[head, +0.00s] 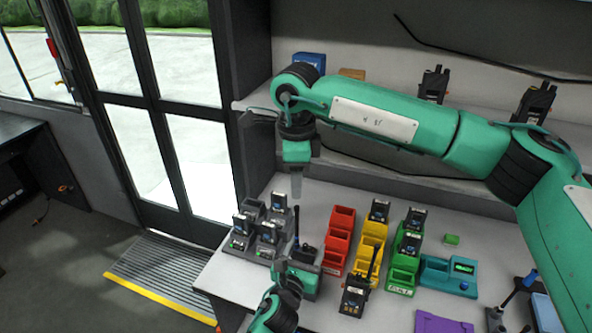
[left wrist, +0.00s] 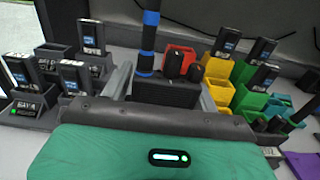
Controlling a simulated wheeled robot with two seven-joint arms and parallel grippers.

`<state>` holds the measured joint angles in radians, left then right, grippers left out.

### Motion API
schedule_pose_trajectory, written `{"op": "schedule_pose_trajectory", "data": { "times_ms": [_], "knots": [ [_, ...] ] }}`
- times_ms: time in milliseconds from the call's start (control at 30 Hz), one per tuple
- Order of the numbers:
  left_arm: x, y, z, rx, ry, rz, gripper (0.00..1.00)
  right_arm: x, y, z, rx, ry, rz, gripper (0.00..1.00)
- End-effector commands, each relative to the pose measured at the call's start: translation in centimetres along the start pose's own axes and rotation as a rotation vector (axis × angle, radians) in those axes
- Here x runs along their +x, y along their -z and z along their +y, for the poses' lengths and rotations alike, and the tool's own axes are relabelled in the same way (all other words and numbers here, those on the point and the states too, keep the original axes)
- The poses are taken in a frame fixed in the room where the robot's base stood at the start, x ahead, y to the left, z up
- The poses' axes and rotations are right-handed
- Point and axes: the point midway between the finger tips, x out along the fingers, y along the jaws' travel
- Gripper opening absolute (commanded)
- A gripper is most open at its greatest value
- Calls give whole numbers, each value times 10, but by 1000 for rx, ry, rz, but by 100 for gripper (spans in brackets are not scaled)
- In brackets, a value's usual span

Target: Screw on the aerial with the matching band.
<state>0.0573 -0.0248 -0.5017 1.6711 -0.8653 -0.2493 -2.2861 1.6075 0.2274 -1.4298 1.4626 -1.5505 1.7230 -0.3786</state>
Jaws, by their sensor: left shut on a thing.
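My left gripper (head: 300,272) is shut on a dark radio (head: 306,254), low in the middle of the head view. In the left wrist view the radio (left wrist: 166,92) sits between the fingers. A black aerial (left wrist: 148,40) with blue bands rises from the radio's top. It also shows thinly in the head view (head: 296,225). I cannot tell whether its thread is fully seated. Dark knobs (left wrist: 173,62) stand beside it. My right gripper (head: 296,190) points down above and behind the radio, clear of the aerial. Its finger gap is not clear.
Several charger docks with dark units (head: 268,235) stand left. Red (head: 338,240), yellow (head: 368,252) and green (head: 402,278) bins stand right of the radio. Another radio (head: 355,298) stands in front. A teal box (head: 448,272) and purple mat (head: 440,322) lie further right.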

Motion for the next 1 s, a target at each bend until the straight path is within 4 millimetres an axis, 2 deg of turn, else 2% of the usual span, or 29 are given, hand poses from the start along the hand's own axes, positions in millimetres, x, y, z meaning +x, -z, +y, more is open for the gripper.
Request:
{"op": "schedule_pose_trajectory", "data": {
  "times_ms": [300, 500, 700, 967, 1000],
  "knots": [
    [0, 0, -2, -5, 4, 0, 0, 62, 0, 1, 1, -4, 1, 37],
    [0, 0, -2, -5, 4, 0, 0, 90, 0, 0, 1, -3, 1, 37],
    [0, 0, -2, -5, 4, 0, 0, 100, 0, 0, 1, 0, 0, 37],
    [0, 0, -2, -5, 4, 0, 0, 101, 0, 0, 1, 0, 0, 37],
    [0, 0, -2, -5, 4, 0, 0, 101, 0, 0, 1, 0, 0, 33]
  ]
}}
